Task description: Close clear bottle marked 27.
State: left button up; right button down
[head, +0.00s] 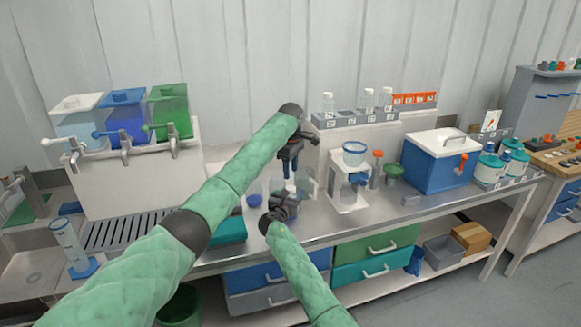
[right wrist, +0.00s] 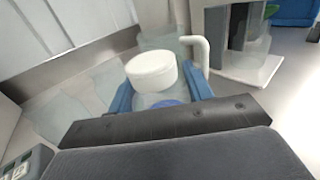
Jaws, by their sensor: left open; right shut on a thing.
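My right gripper (head: 284,206) is low over the counter and shut on a clear bottle (right wrist: 156,99). In the right wrist view, its blue fingers flank the bottle, and a round white cap (right wrist: 150,70) shows at the bottle's top. I cannot tell whether the cap is seated or tightened. A blue patch shows through the lower clear part. My left gripper (head: 289,188) is open, points down, and is just above and behind the right gripper in the head view. The grippers largely hide the bottle there. No number 27 is readable.
A white stand (head: 349,190) is close to the right, with a blue cooler box (head: 437,165) beyond. A grey rack (head: 352,119) holds white-capped vessels at the back. A blue round thing (head: 238,208) lies left of the grippers. Dispenser tanks (head: 123,120) stand at the left.

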aim_at(290, 187)
pick_arm(q)
jog(key=shift+f, duration=3.6)
